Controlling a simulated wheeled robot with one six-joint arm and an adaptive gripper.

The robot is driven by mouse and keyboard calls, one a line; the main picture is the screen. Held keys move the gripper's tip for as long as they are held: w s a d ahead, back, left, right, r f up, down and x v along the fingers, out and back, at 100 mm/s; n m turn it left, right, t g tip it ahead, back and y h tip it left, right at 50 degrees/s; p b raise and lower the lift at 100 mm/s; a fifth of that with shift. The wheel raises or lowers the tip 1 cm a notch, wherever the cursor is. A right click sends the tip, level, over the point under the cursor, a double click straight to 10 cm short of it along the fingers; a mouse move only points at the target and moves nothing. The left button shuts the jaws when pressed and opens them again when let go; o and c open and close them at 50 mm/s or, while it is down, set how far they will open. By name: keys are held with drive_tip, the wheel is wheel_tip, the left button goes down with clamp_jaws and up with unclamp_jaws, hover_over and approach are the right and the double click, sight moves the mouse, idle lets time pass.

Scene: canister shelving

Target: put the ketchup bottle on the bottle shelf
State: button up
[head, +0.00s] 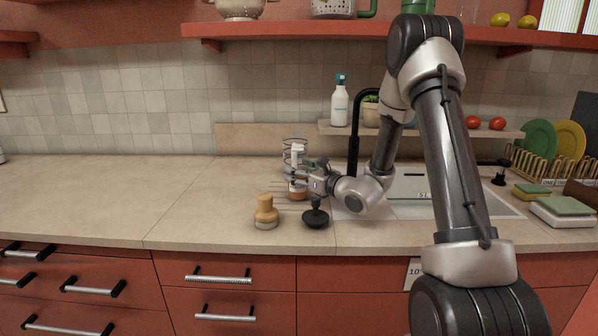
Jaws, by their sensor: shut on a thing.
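My gripper (303,180) is low over the counter, left of the sink, shut on a small bottle with a reddish-orange and white body (297,191), which I take to be the ketchup bottle. The fingers partly hide it, and I cannot tell whether its base touches the counter. A white nozzle-like top (297,154) shows just above; whether it belongs to the held bottle is unclear. A low wall shelf (345,131) behind the sink bears a white bottle with a teal cap (339,104); I cannot tell whether it is the bottle shelf.
A tan wooden-looking brush (265,213) and a black round-based tool (315,216) stand in front of my gripper. A black faucet (354,140) rises to its right. A wire holder (294,146) is behind. The counter's left side is clear.

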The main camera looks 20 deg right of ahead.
drive_tip(key=o, duration=1.3)
drive_tip(key=shift+r, duration=0.1)
